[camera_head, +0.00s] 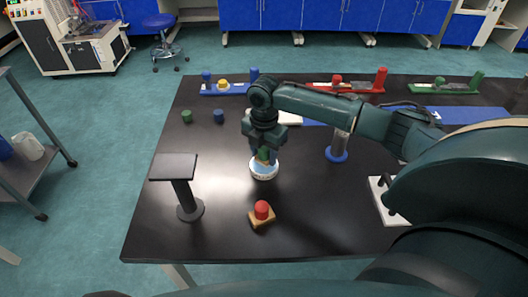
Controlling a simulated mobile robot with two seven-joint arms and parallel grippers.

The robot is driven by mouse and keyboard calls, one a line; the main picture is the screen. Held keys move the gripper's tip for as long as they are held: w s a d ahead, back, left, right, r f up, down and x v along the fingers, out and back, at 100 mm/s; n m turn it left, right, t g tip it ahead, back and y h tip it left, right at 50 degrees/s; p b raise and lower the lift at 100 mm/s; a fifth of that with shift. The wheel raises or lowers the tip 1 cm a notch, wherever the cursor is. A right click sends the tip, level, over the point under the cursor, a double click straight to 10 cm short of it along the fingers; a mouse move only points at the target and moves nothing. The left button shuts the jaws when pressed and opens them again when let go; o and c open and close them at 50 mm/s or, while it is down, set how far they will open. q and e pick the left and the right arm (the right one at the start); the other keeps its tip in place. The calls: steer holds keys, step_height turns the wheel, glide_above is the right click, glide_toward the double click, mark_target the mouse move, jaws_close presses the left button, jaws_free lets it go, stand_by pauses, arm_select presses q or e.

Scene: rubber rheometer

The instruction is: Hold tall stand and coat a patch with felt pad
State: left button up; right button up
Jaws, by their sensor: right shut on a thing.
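The tall stand (182,187), black with a square flat top and a round base, stands upright at the front left of the table. My right gripper (264,150) points down left of the table's middle and is shut on a small piece with a green part, probably a felt pad. The piece is at a round white dish with a blue rim (264,174); I cannot tell whether it touches the dish. The gripper hides much of it. A tan block with a red knob (262,213) sits in front of the dish. My left gripper is not in view.
Green (187,116) and blue (219,116) small cylinders stand at the back left. Blue, red and green trays line the back edge. A grey post on a blue base (337,151) stands right of the dish. A white board (384,204) lies at the right.

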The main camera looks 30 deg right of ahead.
mark_target(264, 147)
steer(key=shift+f, duration=0.5)
stand_by(0.4)
steer(key=shift+f+p, duration=0.1)
steer(key=shift+p, duration=0.2)
stand_by(2.0)
step_height(264, 147, up, 5)
steer(key=p, duration=0.6)
steer(key=shift+r, duration=1.1)
